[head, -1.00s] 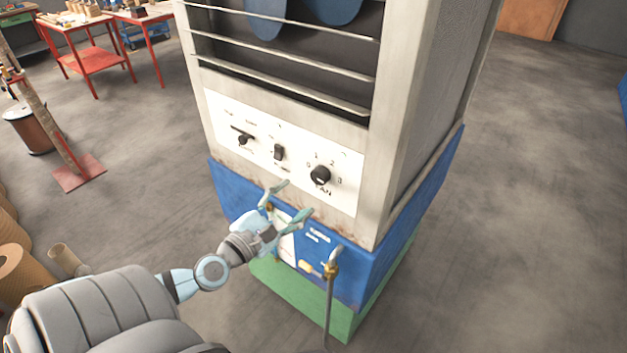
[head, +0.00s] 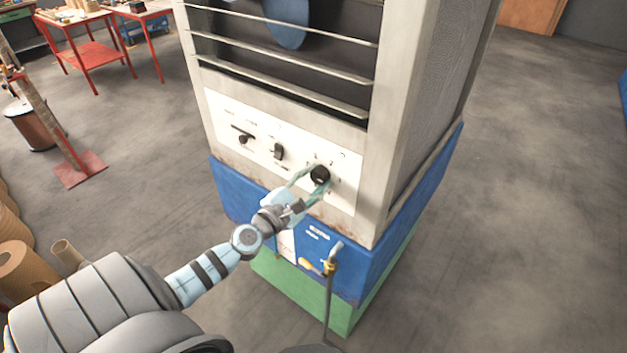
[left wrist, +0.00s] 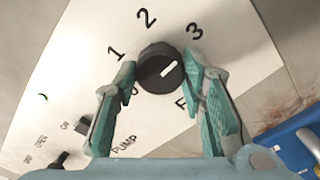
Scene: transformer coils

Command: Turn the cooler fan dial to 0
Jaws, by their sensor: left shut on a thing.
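The cooler fan dial (head: 320,174) is a round black knob at the right of the white control panel (head: 225,110). In the left wrist view the dial (left wrist: 155,78) has a white mark that points right and slightly up, on the side of the 3. The figures 0, 1, 2 and 3 stand around it, the 0 at its lower left, partly hidden by a finger. My left gripper (left wrist: 162,80) is shut on the dial, one teal finger on each side. In the head view the left gripper (head: 310,183) reaches it from below left. My right gripper is not in view.
A black pump switch (head: 278,152) and another dark knob (head: 245,138) sit left of the dial. A hose with a brass tap (head: 330,268) stands at the blue base (head: 375,262). Red tables (head: 85,57) are at the back left. The floor on the right is clear.

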